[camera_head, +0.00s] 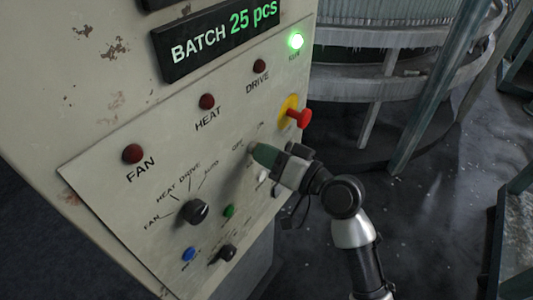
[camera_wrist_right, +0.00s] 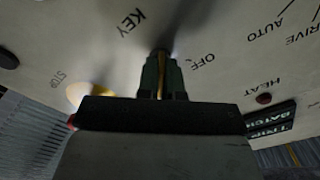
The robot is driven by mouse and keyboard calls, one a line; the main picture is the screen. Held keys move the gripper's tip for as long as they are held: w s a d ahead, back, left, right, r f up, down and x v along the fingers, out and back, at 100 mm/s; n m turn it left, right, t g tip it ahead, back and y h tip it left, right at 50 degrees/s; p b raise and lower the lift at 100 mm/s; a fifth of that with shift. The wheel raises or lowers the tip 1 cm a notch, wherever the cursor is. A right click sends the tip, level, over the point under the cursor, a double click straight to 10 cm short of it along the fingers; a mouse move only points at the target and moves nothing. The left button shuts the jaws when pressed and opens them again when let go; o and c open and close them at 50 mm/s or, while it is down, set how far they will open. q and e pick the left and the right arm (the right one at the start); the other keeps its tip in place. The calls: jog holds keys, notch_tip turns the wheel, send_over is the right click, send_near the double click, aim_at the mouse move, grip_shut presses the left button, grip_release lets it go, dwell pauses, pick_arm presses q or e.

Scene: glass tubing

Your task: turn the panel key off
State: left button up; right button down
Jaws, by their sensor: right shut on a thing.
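The control panel (camera_head: 110,185) fills the left and middle of the head view. My right gripper (camera_head: 264,154) is at the panel face, its green fingers shut on the panel key. In the right wrist view, the brassy key (camera_wrist_right: 161,62) shows as a thin strip between the fingertips (camera_wrist_right: 161,76). The fingers hide most of the key and I cannot tell which way it points. The KEY label (camera_wrist_right: 131,22) is left of the fingers and the OFF label (camera_wrist_right: 203,62) is to their right. My left gripper is in neither view.
A red mushroom button (camera_head: 300,117) on a yellow base is just above my right gripper. A black selector knob (camera_head: 194,211) and a green button (camera_head: 229,211) are lower left. A green lamp (camera_head: 296,40) is lit. The display (camera_head: 218,37) reads "BATCH 25 pcs".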

jog(key=n+b, duration=0.2)
jog(key=n, duration=0.1)
jog(key=shift+f+b, duration=0.2)
jog(key=shift+b, duration=0.1)
jog(key=n+b, duration=0.2)
jog(key=n, duration=0.2)
jog(key=shift+r+n, duration=0.1)
jog(key=shift+n, duration=0.3)
jog(key=n+b, duration=0.1)
jog(key=n, duration=0.3)
jog(key=shift+n, duration=0.3)
jog(key=n, duration=0.5)
jog(key=shift+r, duration=0.1)
jog(key=c, duration=1.3)
grip_release()
jog(key=shift+s, duration=0.1)
